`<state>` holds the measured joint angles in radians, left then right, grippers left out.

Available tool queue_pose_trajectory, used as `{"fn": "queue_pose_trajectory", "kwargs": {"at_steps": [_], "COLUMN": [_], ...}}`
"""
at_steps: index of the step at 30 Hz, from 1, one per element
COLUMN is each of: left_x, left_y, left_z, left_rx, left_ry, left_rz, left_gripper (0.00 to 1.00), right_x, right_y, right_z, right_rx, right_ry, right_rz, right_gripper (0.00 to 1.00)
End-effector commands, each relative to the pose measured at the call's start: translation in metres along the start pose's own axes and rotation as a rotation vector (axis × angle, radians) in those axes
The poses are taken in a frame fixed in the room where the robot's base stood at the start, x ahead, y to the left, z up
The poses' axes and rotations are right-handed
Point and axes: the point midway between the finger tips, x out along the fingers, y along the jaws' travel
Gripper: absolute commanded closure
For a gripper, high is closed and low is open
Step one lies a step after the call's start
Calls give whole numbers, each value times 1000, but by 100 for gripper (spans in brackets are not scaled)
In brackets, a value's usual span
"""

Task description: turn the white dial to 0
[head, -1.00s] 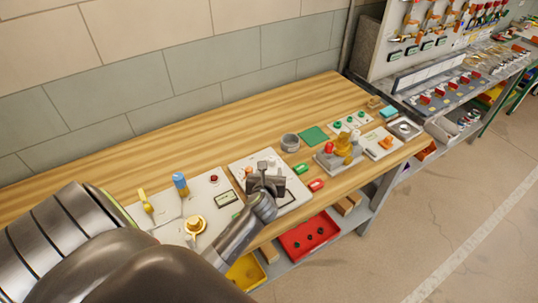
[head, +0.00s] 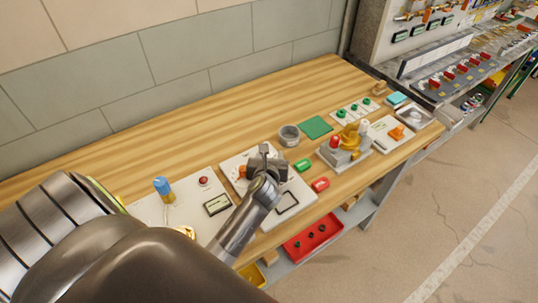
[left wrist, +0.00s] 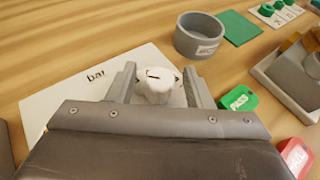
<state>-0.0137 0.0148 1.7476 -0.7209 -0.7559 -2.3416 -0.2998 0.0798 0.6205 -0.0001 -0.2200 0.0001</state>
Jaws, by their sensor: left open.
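The white dial (left wrist: 157,88) shows in the left wrist view, with a dark mark on its top. It stands on a white panel (left wrist: 52,98) marked "bar". My left gripper (left wrist: 160,84) is open, with one finger on each side of the dial. A gap seems to show beside the dial, but I cannot tell whether a finger touches it. The dial's numbers cannot be read. My right gripper is not in view.
A grey cup (head: 289,136), a green mat (head: 316,127), a green block (head: 302,166) and a red block (head: 320,184) lie right of the gripper. Another panel with a red button (head: 203,181) and a blue-topped handle (head: 163,188) is to the left.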

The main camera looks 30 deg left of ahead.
Motion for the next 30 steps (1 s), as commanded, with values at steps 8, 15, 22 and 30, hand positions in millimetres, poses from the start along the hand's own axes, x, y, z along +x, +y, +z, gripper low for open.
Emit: {"fn": "queue_pose_trajectory", "kwargs": {"at_steps": [8, 15, 22, 30], "left_x": [0, 0, 0, 0], "left_y": [0, 0, -1, -2], "left_z": [0, 0, 0, 1], "left_rx": [0, -1, -19, -87], "left_ry": [0, 0, 1, 1], "left_rz": [0, 2, 46, 209], "left_gripper": [80, 98, 98, 98], "right_x": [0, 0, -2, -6], "right_y": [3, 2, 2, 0], "right_z": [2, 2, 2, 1], "right_rx": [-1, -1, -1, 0], "right_ry": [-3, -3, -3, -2], "right_rz": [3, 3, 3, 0], "right_gripper": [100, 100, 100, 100]}}
